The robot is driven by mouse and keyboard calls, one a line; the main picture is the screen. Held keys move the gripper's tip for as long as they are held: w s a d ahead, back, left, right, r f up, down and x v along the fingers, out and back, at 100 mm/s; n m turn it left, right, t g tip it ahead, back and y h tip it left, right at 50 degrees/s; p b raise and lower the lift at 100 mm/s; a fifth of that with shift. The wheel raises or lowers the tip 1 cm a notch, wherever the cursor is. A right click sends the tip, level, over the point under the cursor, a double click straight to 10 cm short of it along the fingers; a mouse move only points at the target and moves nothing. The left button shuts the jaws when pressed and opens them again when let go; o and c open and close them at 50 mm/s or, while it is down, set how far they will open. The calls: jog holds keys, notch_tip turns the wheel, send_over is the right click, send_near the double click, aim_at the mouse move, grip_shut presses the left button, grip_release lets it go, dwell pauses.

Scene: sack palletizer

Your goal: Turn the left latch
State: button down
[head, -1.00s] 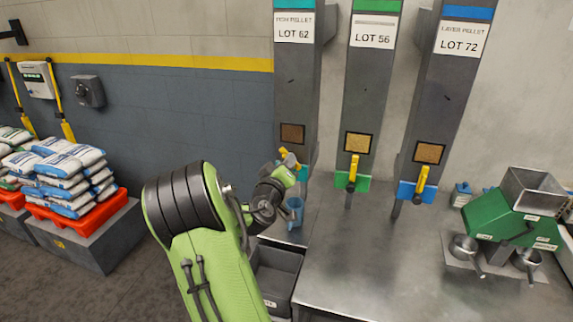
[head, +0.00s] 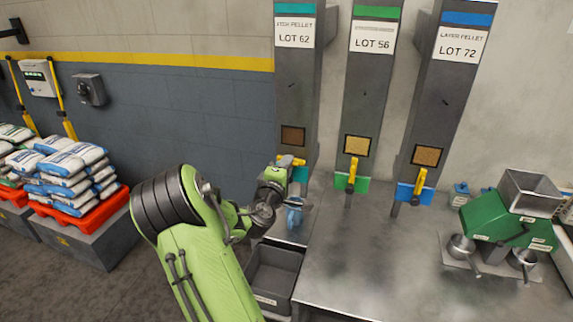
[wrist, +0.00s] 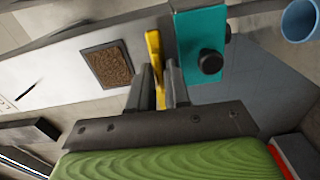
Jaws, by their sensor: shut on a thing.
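The left latch is a yellow handle (head: 291,161) on the teal-marked LOT 62 chute (head: 295,100). It lies nearly level in the head view, while the other two latches stand near upright. My gripper (wrist: 160,78) is shut on this latch, whose yellow bar (wrist: 153,45) shows between the two dark fingers in the wrist view. The teal plate (wrist: 200,35) with a black knob (wrist: 211,62) is just right of the fingers there. In the head view my wrist hides part of the chute's lower end and the fingertips.
A blue cup (head: 294,215) stands below the left chute; it also shows in the wrist view (wrist: 300,20). The LOT 56 latch (head: 352,172) and LOT 72 latch (head: 420,181) are to the right. A grey bin (head: 275,275) sits by the steel table (head: 390,260), whose middle is clear.

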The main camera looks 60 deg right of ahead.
jog(key=shift+n, duration=0.3)
jog(key=c, duration=1.2)
grip_release()
jog(key=a+b, duration=0.3)
jog(key=a, duration=0.2)
jog(key=s+a+b, duration=0.1)
jog(key=a+b, duration=0.2)
jog(key=a, duration=0.2)
jog(key=s+a+b, duration=0.1)
jog(key=a+b, duration=0.3)
jog(key=a, duration=0.1)
jog(key=shift+s+a, duration=0.2)
jog(key=shift+a, duration=0.1)
